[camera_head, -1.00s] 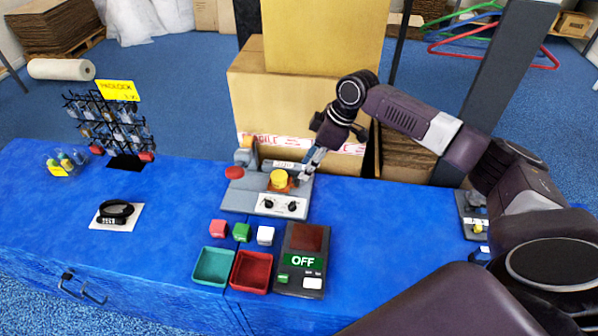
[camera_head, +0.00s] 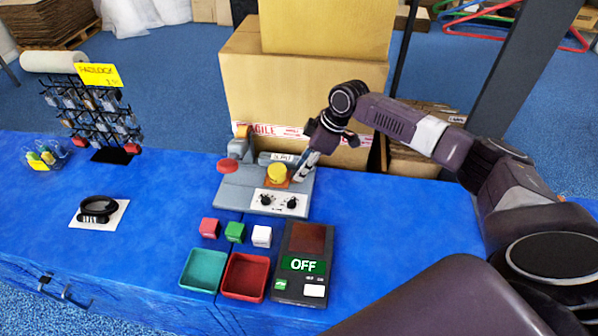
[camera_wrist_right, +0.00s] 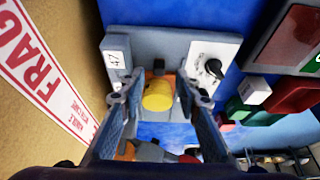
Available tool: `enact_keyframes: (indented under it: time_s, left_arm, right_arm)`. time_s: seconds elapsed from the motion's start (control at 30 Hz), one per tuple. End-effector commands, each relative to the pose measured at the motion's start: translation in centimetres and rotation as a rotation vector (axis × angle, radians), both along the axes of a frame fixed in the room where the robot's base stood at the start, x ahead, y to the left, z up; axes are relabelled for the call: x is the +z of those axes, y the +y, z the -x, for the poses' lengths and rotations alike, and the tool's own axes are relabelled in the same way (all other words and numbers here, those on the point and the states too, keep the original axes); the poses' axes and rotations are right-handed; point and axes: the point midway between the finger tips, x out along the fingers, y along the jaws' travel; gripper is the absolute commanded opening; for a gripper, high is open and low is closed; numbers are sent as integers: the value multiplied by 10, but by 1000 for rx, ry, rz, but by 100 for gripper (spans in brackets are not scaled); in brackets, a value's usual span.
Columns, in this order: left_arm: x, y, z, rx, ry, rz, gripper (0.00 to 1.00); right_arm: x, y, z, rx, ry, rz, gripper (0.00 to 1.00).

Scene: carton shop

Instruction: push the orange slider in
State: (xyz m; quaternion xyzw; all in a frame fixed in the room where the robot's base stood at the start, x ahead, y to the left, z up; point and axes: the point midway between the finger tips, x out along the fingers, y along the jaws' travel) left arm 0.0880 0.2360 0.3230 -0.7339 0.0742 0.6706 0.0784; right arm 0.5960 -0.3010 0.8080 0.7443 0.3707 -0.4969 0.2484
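The grey control panel (camera_head: 235,195) stands on the blue counter. On it a yellow round knob (camera_head: 277,173) sits on an orange piece (camera_head: 270,183), which looks like the slider; how far in it stands I cannot tell. My right gripper (camera_head: 298,176) reaches down from the back right, just right of the knob. In the right wrist view its fingers (camera_wrist_right: 160,100) are apart, with the yellow knob (camera_wrist_right: 158,94) between them and no clear contact; a bit of orange (camera_wrist_right: 158,74) shows beyond the knob. My left gripper is out of view.
The panel also has a red button (camera_head: 228,166), an orange-topped lever (camera_head: 243,132) and black dials (camera_head: 279,202). Cardboard boxes (camera_head: 300,90) stand close behind. In front are small cubes (camera_head: 235,232), two trays (camera_head: 203,252) and a dark OFF device (camera_head: 290,290).

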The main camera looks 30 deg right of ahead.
Motion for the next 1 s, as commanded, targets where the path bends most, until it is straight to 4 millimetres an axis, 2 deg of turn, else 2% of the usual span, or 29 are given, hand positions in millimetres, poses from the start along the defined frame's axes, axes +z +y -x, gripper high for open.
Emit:
enact_keyframes:
  time_s: [0.1,0.2,0.53,0.8,1.0]
  left_arm:
    - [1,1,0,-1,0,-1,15]
    - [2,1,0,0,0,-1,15]
    - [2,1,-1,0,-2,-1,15]
    - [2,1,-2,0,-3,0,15]
    - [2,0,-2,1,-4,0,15]
  right_arm:
    - [-15,6,-3,-1,3,-1,30]
    - [-23,8,-6,-1,0,0,30]
    - [-27,9,-6,0,1,1,30]
    - [-27,9,-6,0,0,1,1]
    - [-27,8,-7,0,-1,1,0]
